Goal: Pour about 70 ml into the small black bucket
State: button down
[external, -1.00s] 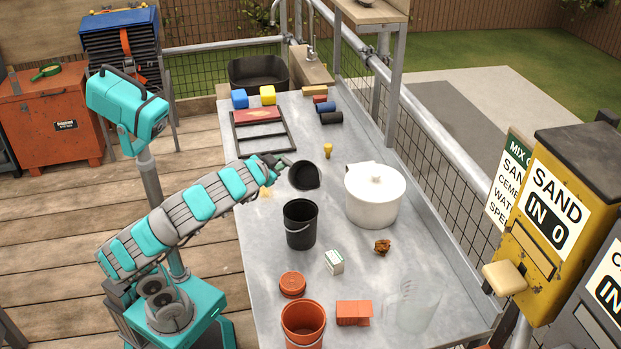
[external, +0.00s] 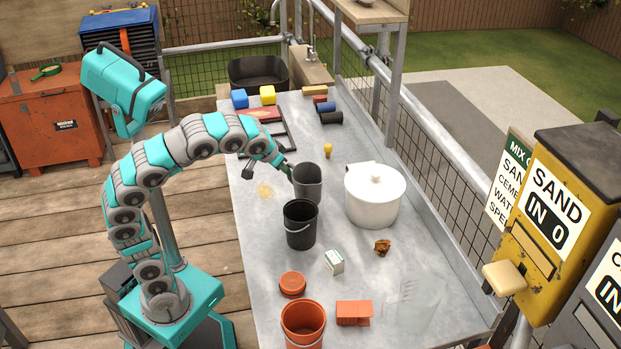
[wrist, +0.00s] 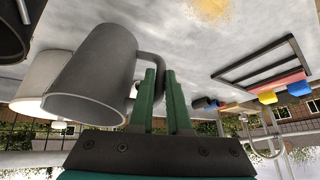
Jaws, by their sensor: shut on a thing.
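The small black bucket (external: 300,230) stands upright on the grey table, its wire handle hanging at the front. Its dark inside does not show what it holds. A dark grey mug (external: 308,190) is just behind it, held about upright. My gripper (external: 289,171) is shut on the mug's handle from the left. In the wrist view, which is upside down, the green fingers (wrist: 165,100) close around the handle of the mug (wrist: 92,75). The bucket's dark edge (wrist: 15,30) shows in the corner. The mug's contents are hidden.
A white lidded pot (external: 375,198) stands right of the mug. A tan patch (external: 265,190) lies on the table to the left. A white-green box (external: 333,262), brown lump (external: 382,246), orange pot (external: 303,322) and clear jug (external: 415,305) are nearer. A frame (external: 278,135) lies behind.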

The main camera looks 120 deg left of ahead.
jog(key=shift+s+a+f+t+h, duration=0.2)
jog(key=shift+a+f+h, duration=0.25)
jog(key=shift+h, duration=0.2)
jog(key=shift+s+a+f+t+h, duration=0.1)
jog(key=shift+a+f+t+h, duration=0.1)
jog(key=shift+a+f+h, duration=0.35)
jog(key=shift+d, duration=0.2)
jog(key=shift+s+r, duration=0.1)
